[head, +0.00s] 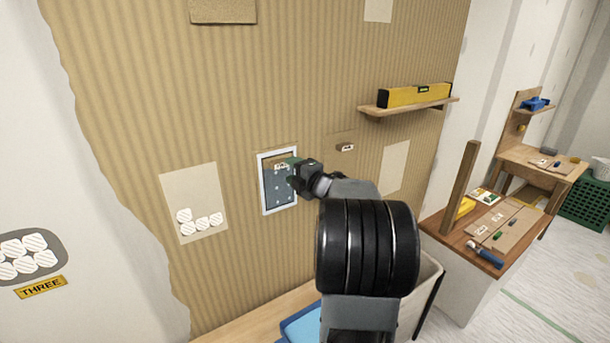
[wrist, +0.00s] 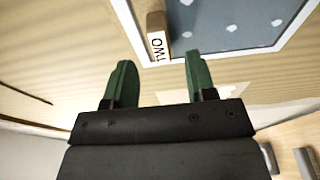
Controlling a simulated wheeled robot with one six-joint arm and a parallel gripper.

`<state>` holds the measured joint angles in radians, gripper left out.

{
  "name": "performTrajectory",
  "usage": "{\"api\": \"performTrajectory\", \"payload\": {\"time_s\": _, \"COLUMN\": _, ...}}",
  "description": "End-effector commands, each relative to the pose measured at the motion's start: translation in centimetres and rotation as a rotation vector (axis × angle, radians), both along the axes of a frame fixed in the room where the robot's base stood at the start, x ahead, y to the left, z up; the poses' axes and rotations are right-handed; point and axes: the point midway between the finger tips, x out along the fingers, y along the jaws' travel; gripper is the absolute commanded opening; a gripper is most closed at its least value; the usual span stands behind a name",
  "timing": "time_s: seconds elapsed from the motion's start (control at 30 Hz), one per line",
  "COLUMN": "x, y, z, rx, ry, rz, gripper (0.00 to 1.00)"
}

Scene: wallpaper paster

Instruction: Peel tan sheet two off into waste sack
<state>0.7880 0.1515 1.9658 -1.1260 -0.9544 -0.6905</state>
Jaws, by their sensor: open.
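A small tan tab lettered TWO (wrist: 157,38) stands at the edge of a white-framed panel (wrist: 228,52) with a blue-grey dotted face. The framed panel also shows on the wall in the head view (head: 280,198), with tan material along its top; how far the tan sheet extends is unclear. My gripper (wrist: 159,62) is open, its green fingers either side of the tab's line and the tab just beyond the tips. In the head view my gripper (head: 293,172) is at the panel's upper right. A pale sack or bin (head: 430,285), partly hidden by my arm, stands below right.
Another small labelled tab (head: 345,147) is on the wall to the right, below a shelf (head: 408,106) bearing a yellow level (head: 415,95). A blue tray (head: 302,326) lies on a wooden surface below. A workbench with tools (head: 440,224) is at right.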

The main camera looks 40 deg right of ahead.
Motion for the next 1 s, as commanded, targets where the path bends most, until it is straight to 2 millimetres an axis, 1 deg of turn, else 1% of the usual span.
{"api": "performTrajectory", "payload": {"time_s": 0.03, "x": 0.9, "y": 0.1, "z": 0.1, "rx": 0.001, "ry": 0.0, "rz": 0.003, "gripper": 0.51}}
{"api": "performTrajectory", "payload": {"time_s": 0.1, "x": 1.9, "y": 0.1, "z": 0.1, "rx": 0.001, "ry": 0.001, "rz": 0.002, "gripper": 0.51}}
{"api": "performTrajectory", "payload": {"time_s": 0.3, "x": 3.9, "y": 0.1, "z": 0.1, "rx": 0.001, "ry": 0.0, "rz": 0.0, "gripper": 0.51}}
{"api": "performTrajectory", "payload": {"time_s": 0.5, "x": 4.7, "y": 0.2, "z": 0.0, "rx": 0.0, "ry": -0.001, "rz": -0.001, "gripper": 0.51}}
{"api": "performTrajectory", "payload": {"time_s": 0.8, "x": 4.8, "y": 0.2, "z": 0.0, "rx": 0.0, "ry": -0.001, "rz": -0.001, "gripper": 0.51}}
{"api": "performTrajectory", "payload": {"time_s": 0.87, "x": 4.8, "y": 0.2, "z": 0.0, "rx": 0.0, "ry": -0.001, "rz": -0.001, "gripper": 0.46}}
{"api": "performTrajectory", "payload": {"time_s": 1.0, "x": 4.8, "y": 0.2, "z": 0.0, "rx": 0.0, "ry": -0.001, "rz": -0.001, "gripper": 0.33}}
